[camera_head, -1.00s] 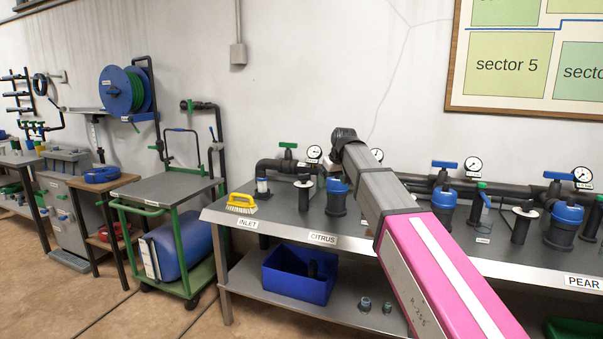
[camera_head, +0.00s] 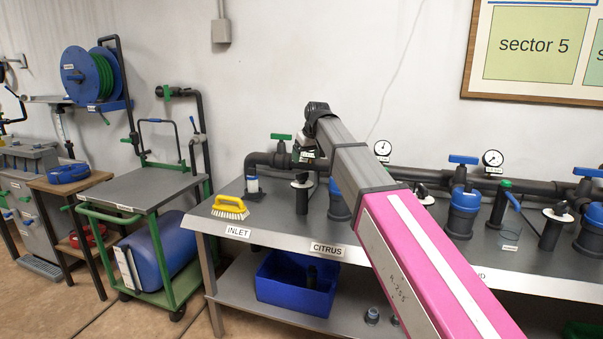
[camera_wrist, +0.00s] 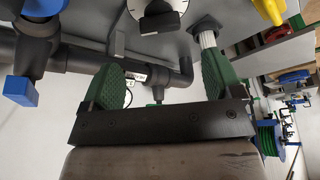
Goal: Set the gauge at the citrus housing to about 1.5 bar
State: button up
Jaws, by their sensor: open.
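The CITRUS label (camera_head: 327,249) is on the bench's front edge. Behind it stands a blue-capped housing (camera_head: 339,198), partly hidden by my arm. Left of it is a black post with a white disc (camera_head: 302,184); in the wrist view a black knob on a white disc (camera_wrist: 160,14) shows at the top. My gripper (camera_head: 304,160) is above that post, in front of the pipe. In the wrist view its green fingers (camera_wrist: 160,62) are apart with nothing held. A round gauge (camera_head: 382,148) stands right of my arm; its reading is too small to tell. No gauge shows in the wrist view.
A green-handled valve (camera_head: 281,137) and dark pipe are just behind my gripper. A yellow brush (camera_head: 230,207) lies at the bench's left end. More blue-capped housings (camera_head: 463,212) and another gauge (camera_head: 493,158) stand to the right. A cart (camera_head: 150,190) stands left.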

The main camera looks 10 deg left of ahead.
aim_at(303, 173)
jog(key=x, duration=0.8)
jog(key=shift+w+a+f, duration=0.15)
jog(key=shift+f, duration=0.15)
jog(key=c, duration=0.9)
